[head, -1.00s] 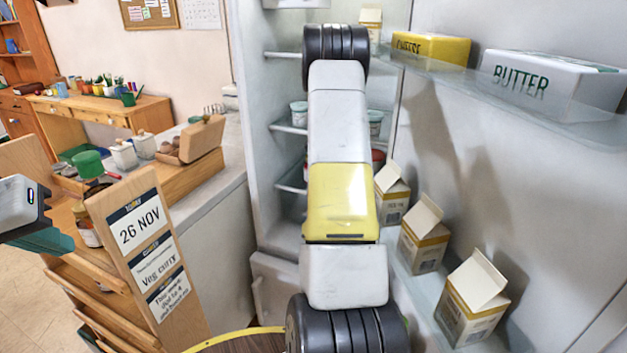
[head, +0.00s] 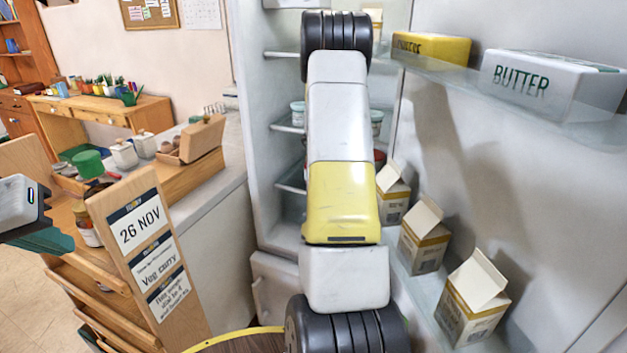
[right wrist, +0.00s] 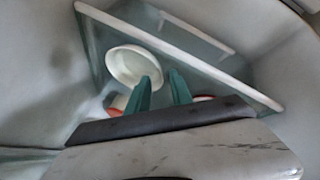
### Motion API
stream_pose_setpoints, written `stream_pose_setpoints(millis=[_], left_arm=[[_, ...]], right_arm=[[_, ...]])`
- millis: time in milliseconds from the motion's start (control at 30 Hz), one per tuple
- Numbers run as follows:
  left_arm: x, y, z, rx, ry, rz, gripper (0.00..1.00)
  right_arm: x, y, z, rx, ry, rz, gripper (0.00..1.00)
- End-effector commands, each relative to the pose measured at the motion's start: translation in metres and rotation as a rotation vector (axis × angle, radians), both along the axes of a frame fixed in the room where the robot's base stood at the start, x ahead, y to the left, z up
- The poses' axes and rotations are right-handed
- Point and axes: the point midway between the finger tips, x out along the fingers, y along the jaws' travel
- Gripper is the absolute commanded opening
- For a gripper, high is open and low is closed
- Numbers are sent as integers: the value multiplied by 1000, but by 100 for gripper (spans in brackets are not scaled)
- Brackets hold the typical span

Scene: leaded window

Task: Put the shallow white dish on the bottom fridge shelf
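The shallow white dish (right wrist: 124,66) shows in the right wrist view, round and pale, over a glass panel with white edges. My right gripper (right wrist: 159,75) has two teal fingers with a gap between them. The left finger overlaps the dish's right side; I cannot tell whether it touches the rim. In the head view my right arm reaches into the open fridge (head: 262,130) and hides its own gripper and the dish. Which shelf the dish is at is unclear. My left gripper (head: 42,241) is at the left edge, away from the fridge, its opening unclear.
The door on the right holds a butter box (head: 545,85), a yellow box (head: 432,47) and cartons (head: 470,300). Small tubs (head: 297,113) stand on a fridge shelf. Red-rimmed items (right wrist: 118,105) lie near the right fingers. A wooden label board (head: 150,250) stands left.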

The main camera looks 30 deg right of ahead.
Motion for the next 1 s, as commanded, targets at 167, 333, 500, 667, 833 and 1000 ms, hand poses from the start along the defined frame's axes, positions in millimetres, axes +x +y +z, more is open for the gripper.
stream_pose_setpoints(millis=[167,333,500,667,833,1000], left_arm=[[0,0,0,0,0,0,0],[0,0,0,0,0,0,0],[0,0,0,0,0,0,0],[0,0,0,0,0,0,0],[0,0,0,0,0,0,0],[0,0,0,0,0,0,0]], right_arm=[[-10,19,37,-1,-3,1,27],[-17,34,63,-1,-3,1,27],[-22,42,76,-1,0,1,27],[-23,43,79,0,1,0,27],[-23,43,79,0,1,0,27],[-27,53,91,13,-11,4,27]])
